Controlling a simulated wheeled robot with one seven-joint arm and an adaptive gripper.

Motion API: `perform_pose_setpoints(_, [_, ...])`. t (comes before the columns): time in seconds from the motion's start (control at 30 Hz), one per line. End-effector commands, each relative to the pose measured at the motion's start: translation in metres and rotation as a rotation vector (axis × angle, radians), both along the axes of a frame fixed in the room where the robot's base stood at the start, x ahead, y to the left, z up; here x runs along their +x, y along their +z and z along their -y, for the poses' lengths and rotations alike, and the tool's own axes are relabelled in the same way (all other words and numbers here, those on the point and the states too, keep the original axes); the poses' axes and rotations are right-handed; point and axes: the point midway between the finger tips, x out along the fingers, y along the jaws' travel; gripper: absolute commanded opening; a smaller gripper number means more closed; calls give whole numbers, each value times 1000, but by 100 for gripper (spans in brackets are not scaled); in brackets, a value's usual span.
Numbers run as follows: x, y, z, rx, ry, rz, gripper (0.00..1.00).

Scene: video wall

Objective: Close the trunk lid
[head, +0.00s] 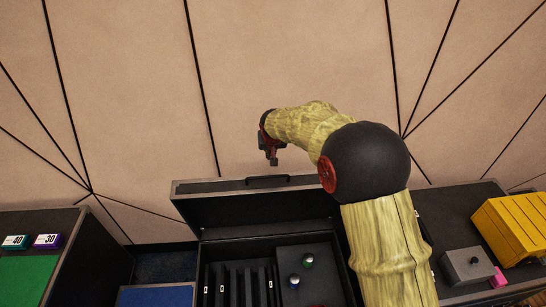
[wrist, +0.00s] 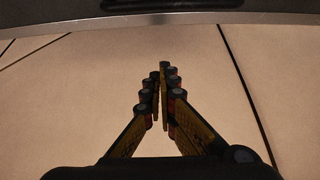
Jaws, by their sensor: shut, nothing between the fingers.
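The black trunk's lid (head: 252,207) stands raised in the head view, with a handle (head: 268,179) on its top edge. The trunk is open, and its inside shows below the lid. My gripper (head: 273,161) is above the lid's top edge, close to the handle, and looks apart from it. In the wrist view my gripper (wrist: 162,70) is shut with nothing between the fingers. A metal-trimmed edge (wrist: 210,17), which looks like the lid's, crosses the top of that view. My arm hides the trunk's right side.
Inside the trunk are upright black dividers (head: 236,283) and two small round-topped items (head: 307,260). A dark table at left holds a green panel (head: 28,278) and small labelled boxes (head: 47,241). At right are a yellow case (head: 512,228) and a grey box (head: 467,267). A panelled wall stands behind.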

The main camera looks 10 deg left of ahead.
Motion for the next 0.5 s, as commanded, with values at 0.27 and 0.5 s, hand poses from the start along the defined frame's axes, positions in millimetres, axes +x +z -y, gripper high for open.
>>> perform_pose_setpoints(0.27, [22, -44, -5, -1, -1, -4, 0])
perform_pose_setpoints(0.5, [38, -74, -9, -1, -2, -4, 0])
